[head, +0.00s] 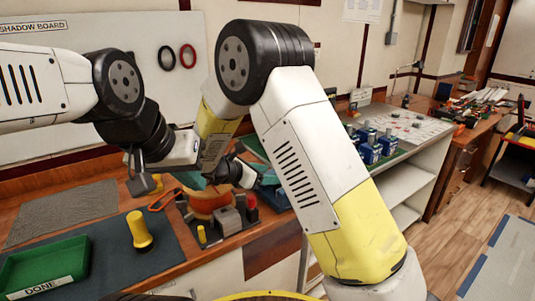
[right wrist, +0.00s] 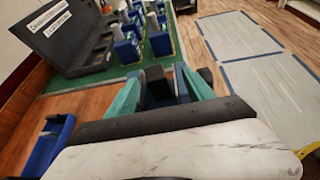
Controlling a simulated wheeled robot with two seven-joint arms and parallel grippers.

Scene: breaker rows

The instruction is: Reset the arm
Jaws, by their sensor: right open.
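My left arm comes in from the left in the head view. Its gripper (head: 140,184) hangs over the bench above a yellow cylindrical piece (head: 139,230), apart from it; its jaw opening is not clear. My right arm bends over the middle, and its hand is partly hidden behind its own forearm.
A green tray marked DONE (head: 45,266) is at lower left. A grey mat (head: 62,212), an orange-handled tool (head: 163,200) and a fixture with a red knob (head: 251,202) are on the bench. More blue blocks (head: 369,152) stand right. A blue bin (right wrist: 48,142) shows at lower left.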

